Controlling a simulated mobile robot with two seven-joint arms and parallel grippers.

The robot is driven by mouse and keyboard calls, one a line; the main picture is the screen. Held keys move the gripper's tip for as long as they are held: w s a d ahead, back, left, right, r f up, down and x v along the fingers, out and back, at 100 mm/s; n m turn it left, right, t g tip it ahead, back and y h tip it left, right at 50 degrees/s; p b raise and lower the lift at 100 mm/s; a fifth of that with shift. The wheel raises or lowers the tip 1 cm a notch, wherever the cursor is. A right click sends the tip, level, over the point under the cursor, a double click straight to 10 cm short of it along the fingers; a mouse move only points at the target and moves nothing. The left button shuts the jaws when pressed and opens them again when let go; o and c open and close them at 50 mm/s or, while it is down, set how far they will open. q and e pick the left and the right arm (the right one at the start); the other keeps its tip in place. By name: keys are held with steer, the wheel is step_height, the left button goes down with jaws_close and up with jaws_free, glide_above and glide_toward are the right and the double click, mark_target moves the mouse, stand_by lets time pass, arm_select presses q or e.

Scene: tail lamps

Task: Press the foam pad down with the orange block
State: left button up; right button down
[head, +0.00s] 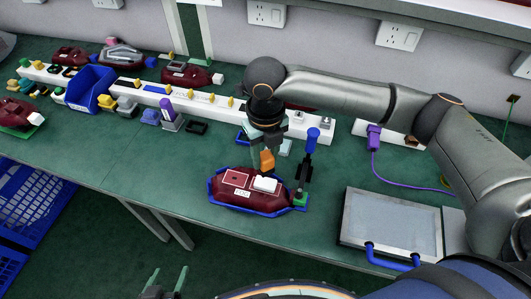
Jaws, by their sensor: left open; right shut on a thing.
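A dark red tail lamp (228,191) sits in a blue fixture (250,209) near the table's middle. A white block-like piece that looks like the foam pad (265,184) lies on the lamp's top. My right gripper (265,153) points down above the lamp, shut on the orange block (267,161). The block is just above and behind the white pad; I cannot tell whether they touch. My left gripper (167,281) is open and empty at the bottom edge, in front of the table.
A blue-handled toggle clamp (311,143) stands upright at the fixture's right. A grey panel with blue handles (392,222) lies further right. A white rail (190,103) with small parts, a blue bin (88,90) and other lamps stand behind. The table left of the fixture is clear.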

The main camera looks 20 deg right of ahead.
mark_target(266, 171)
steer(key=shift+f+b, duration=0.8)
steer(key=shift+f, duration=1.6)
steer(key=shift+s+f, duration=0.1)
steer(key=shift+f, duration=0.6)
step_height(266, 171, up, 6)
steer(key=p, duration=0.6)
steer(key=shift+r, duration=0.2)
steer(key=shift+f, duration=0.1)
stand_by(0.5)
